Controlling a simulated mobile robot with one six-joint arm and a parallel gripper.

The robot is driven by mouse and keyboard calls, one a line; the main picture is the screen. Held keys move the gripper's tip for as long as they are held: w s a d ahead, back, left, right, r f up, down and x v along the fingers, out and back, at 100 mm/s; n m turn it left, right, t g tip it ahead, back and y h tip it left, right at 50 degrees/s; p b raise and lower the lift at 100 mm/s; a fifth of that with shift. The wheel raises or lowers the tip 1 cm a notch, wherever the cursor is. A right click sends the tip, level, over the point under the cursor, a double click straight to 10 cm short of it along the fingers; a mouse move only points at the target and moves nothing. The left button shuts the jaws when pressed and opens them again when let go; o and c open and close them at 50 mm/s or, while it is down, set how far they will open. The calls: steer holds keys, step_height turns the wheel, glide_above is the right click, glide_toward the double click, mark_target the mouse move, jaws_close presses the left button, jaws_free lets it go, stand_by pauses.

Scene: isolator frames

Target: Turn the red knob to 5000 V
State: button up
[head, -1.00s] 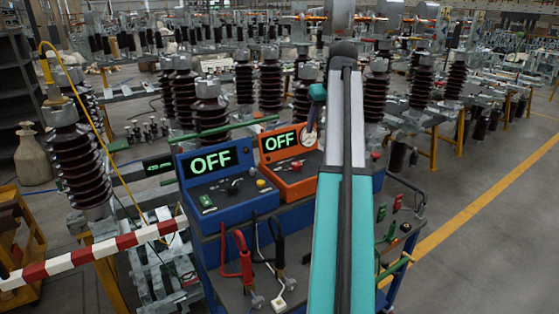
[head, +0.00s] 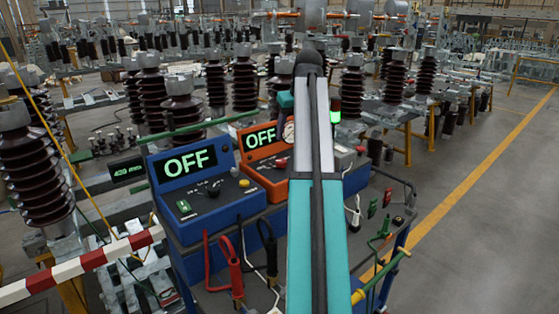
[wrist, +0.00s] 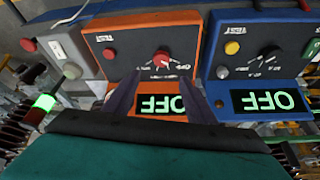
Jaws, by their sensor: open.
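The orange box (wrist: 136,28) has a dark panel and a green display (wrist: 162,104) reading OFF, upside down in the wrist view. The red knob (wrist: 162,60) with a white pointer is on that panel, beside a red button (wrist: 109,53). My gripper (wrist: 163,75) is open, its two dark fingers spread in front of the panel, one to each side of the knob in the picture. Whether they touch the panel I cannot tell. In the head view, the orange box (head: 262,178) is partly hidden behind my arm, and so is my gripper.
A blue box (head: 205,212) with its own OFF display stands beside the orange one on a blue cart. Red and black cables (head: 232,262) lie on the cart. A red-white barrier (head: 85,262) is at left, brown insulators (head: 150,98) behind. Floor at right (head: 480,230) is open.

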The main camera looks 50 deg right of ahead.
mark_target(282, 161)
steer(key=shift+w+a+f, duration=0.1)
steer(key=shift+w+f, duration=0.05)
steer(key=shift+w, duration=0.05)
steer(key=shift+p+x, duration=1.25)
steer(key=shift+x, duration=5.55)
steer(key=shift+s, duration=0.15)
steer(key=c, duration=1.1)
steer(key=shift+o, duration=0.3)
